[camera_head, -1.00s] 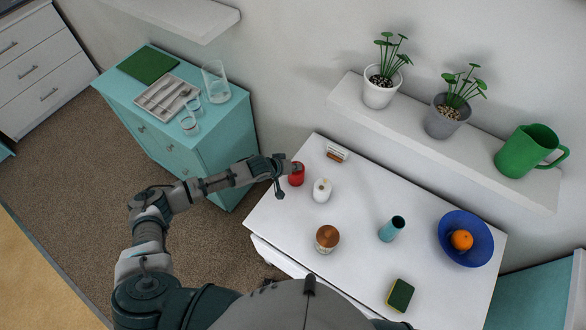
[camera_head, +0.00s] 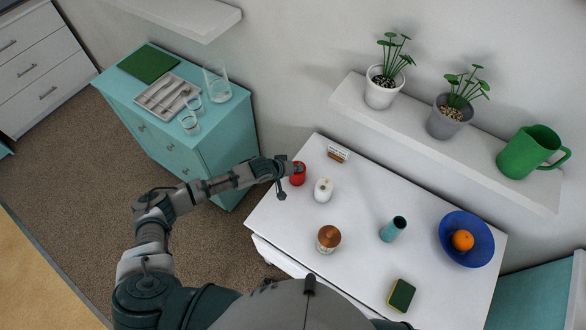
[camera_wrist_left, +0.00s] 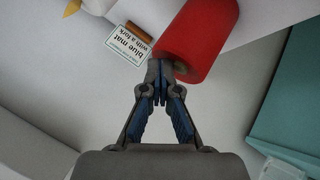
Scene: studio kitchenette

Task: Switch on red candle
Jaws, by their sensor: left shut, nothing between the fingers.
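The red candle (camera_head: 297,176) stands at the left end of the white table. It also shows in the left wrist view (camera_wrist_left: 201,36), large and close. My left gripper (camera_head: 292,168) is shut and empty, with its fingertips at the top of the candle. In the left wrist view the closed fingertips (camera_wrist_left: 160,72) overlap the candle's top end near a dark spot there; I cannot tell if they touch it. A white candle (camera_head: 323,191) stands just right of the red one. My right gripper is not in view.
On the white table (camera_head: 360,195) are a small card on a stand (camera_head: 337,154), a brown-topped jar (camera_head: 328,239), a teal vase (camera_head: 393,229), a sponge (camera_head: 401,295) and a blue bowl (camera_head: 480,224) with an orange. A shelf (camera_head: 420,137) with plants overhangs behind. A teal cabinet (camera_head: 222,146) stands left.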

